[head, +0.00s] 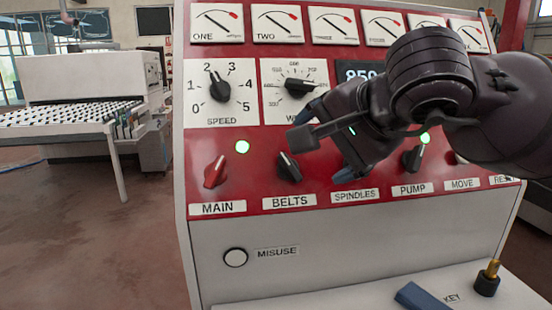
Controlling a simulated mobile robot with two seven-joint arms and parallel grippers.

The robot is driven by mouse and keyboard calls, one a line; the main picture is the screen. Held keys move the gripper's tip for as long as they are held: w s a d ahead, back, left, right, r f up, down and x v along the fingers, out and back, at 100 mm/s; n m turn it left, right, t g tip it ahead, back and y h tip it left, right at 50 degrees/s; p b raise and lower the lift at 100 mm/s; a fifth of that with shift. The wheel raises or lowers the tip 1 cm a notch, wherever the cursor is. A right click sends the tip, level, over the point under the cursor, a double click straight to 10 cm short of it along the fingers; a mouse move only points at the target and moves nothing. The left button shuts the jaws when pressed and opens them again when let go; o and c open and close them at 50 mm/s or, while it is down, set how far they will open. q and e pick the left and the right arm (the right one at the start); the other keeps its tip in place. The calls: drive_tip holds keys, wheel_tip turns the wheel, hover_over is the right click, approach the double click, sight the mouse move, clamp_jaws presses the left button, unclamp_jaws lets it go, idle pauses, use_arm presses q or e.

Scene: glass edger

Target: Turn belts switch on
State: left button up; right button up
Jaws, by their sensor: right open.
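The BELTS switch (289,168) is a black knob above the BELTS label (288,202) on the red panel of the machine. Its pointer tilts to the upper left. My right gripper (323,157) is open, just to the right of the knob. One dark finger reaches to the knob's upper right and the other is lower, above the SPINDLES label (355,195). I cannot tell whether a finger touches the knob. The gripper hides the spot above right of the knob and the SPINDLES switch. My left gripper is not in view.
The red MAIN switch (215,172) has a lit green lamp (242,147). The black PUMP switch (412,158) also has a lit green lamp (425,138). A SPEED dial (219,88) and gauges sit above. A ledge with a KEY label (451,298) juts out below.

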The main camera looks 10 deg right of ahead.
sight(292, 166)
drive_tip(key=x, duration=0.9)
drive_tip(key=shift+w, duration=0.1)
drive_tip(key=shift+x, duration=0.8)
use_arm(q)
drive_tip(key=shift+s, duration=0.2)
